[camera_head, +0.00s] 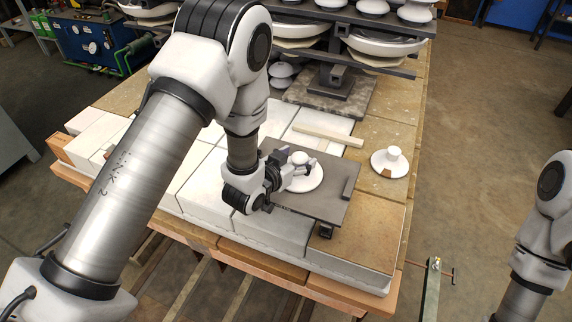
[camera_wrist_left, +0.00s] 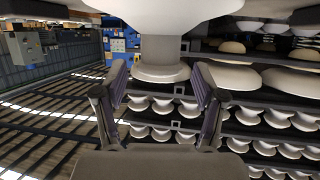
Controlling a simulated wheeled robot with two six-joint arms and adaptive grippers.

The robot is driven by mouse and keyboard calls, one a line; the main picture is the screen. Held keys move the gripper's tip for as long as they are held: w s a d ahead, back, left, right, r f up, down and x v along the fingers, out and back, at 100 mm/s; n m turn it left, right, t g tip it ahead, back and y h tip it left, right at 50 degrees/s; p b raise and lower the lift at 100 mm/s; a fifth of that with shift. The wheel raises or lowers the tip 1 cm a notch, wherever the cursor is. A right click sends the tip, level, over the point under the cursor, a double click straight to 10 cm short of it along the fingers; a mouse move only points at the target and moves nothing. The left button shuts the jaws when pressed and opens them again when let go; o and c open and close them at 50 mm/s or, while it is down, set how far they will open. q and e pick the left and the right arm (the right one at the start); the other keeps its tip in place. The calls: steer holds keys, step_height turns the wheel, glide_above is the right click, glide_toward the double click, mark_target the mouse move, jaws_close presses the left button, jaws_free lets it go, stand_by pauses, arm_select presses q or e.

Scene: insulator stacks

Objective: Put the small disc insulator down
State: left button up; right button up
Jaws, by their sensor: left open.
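A small white disc insulator (camera_head: 314,183) with a round knob on top rests on a dark flat plate (camera_head: 330,205) on the table. My left gripper (camera_head: 298,167) is open, with its fingers reaching to either side of the knob. In the left wrist view, the white insulator's neck (camera_wrist_left: 163,50) stands between the two spread fingers, with a visible gap on each side. The gripper hides part of the disc in the head view. My right gripper is out of view; only part of the right arm shows at the right edge.
A second small white insulator (camera_head: 390,160) stands on the tan tabletop to the right. A pale wooden strip (camera_head: 328,136) lies behind the plate. A dark rack (camera_head: 375,60) with large white discs stands at the back. The front right tabletop (camera_head: 355,240) is clear.

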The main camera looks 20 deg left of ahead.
arm_select(q)
steer(key=b+v, duration=0.1)
steer(key=v, duration=0.5)
steer(key=shift+s+a, duration=0.1)
steer(key=shift+s, duration=0.3)
steer(key=s+a+f+n+g+y, duration=0.1)
steer(key=s+a+f+g, duration=0.1)
steer(key=s+f+g, duration=0.4)
steer(key=s+a+f+n+g+y+p, duration=0.1)
steer(key=s+f+g, duration=0.6)
steer(key=s+f, duration=0.9)
steer(key=s+a+n+y, duration=0.1)
steer(key=s+a, duration=0.1)
steer(key=s, duration=0.3)
steer(key=shift+s+a+g, duration=0.3)
steer(key=shift+s, duration=0.1)
steer(key=shift+f, duration=0.1)
